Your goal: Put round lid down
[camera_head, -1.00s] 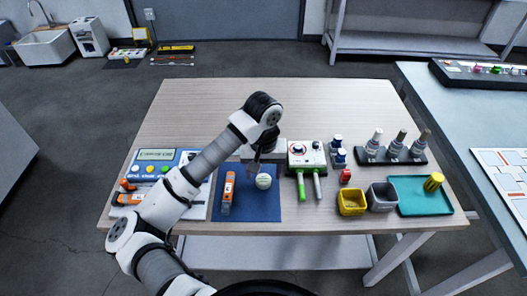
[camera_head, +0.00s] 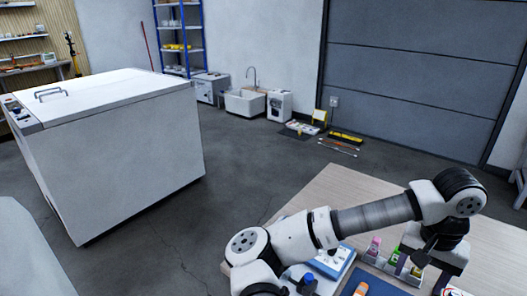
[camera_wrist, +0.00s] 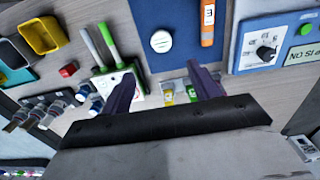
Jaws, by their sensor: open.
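The round lid (camera_wrist: 161,41), a small white disc, lies on the blue mat (camera_wrist: 181,10) in the wrist view. My gripper (camera_wrist: 163,88) is open, its two dark fingers spread apart with nothing held between them. The lid appears beyond the fingertips, apart from them. In the head view my arm reaches over the table at the lower right. Only a corner of the blue mat (camera_head: 382,286) shows there, and I cannot make out the lid in that view.
An orange tool (camera_wrist: 207,22) lies on the mat beside the lid. Small capped bottles (camera_wrist: 168,97) stand near the fingers. A white device with green handles (camera_wrist: 108,84) and yellow bin (camera_wrist: 40,36) are to the left. A large white chest (camera_head: 115,150) stands left of the table (camera_head: 330,192).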

